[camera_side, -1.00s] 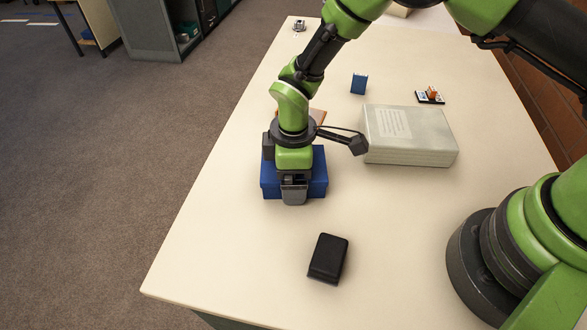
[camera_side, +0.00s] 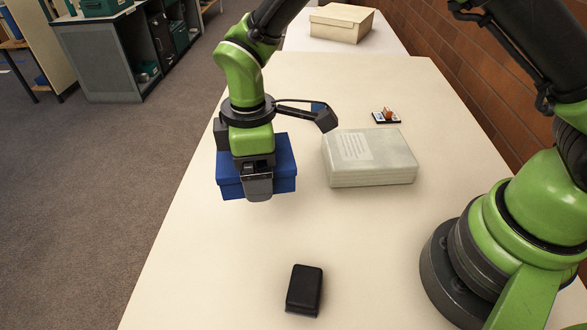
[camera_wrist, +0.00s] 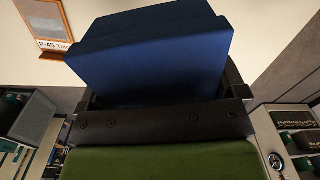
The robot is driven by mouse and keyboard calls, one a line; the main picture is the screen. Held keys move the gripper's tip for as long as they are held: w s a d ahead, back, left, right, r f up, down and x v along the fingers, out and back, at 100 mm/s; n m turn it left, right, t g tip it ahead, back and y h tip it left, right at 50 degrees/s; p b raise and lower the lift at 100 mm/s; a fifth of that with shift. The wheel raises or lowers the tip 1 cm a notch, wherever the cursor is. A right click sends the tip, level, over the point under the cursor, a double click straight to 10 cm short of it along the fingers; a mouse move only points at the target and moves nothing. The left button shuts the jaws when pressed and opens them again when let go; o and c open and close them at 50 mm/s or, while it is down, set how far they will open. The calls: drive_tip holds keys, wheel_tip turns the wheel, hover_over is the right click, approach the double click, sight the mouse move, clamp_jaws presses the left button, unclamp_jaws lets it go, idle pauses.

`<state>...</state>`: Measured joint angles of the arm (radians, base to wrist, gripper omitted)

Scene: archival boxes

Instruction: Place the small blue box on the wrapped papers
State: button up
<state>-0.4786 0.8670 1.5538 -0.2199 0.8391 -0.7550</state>
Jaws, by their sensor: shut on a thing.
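The small blue box (camera_side: 283,168) is gripped in my gripper (camera_side: 258,184), to the left of the wrapped papers. It appears raised off the table, roughly level. My wrist and a finger hide part of it. In the wrist view the blue box (camera_wrist: 155,45) fills the space between the dark jaws of my gripper (camera_wrist: 165,88). The wrapped papers (camera_side: 385,165) are a flat pale grey block with a printed label on top, lying on the table with their top bare. They are not seen in the wrist view.
A black case (camera_side: 304,290) lies near the front of the cream table (camera_side: 235,260). A small card with an orange piece (camera_side: 386,116) lies behind the papers. A small blue item (camera_side: 318,106) is mostly hidden behind my wrist. A beige box (camera_side: 341,23) stands far back.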

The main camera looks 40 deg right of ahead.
drive_tip(key=shift+d+r, duration=0.15)
drive_tip(key=shift+r, duration=0.1)
drive_tip(key=d+r+m, duration=0.1)
drive_tip(key=d+r, duration=0.2)
drive_tip(key=d, duration=0.8)
drive_tip(key=m, duration=0.2)
hover_over(369, 147)
wheel_tip(369, 147, down, 3)
drive_tip(key=shift+f, duration=2.4)
drive_tip(key=shift+f, duration=0.15)
drive_tip(key=o, duration=0.8)
drive_tip(key=shift+c, duration=0.2)
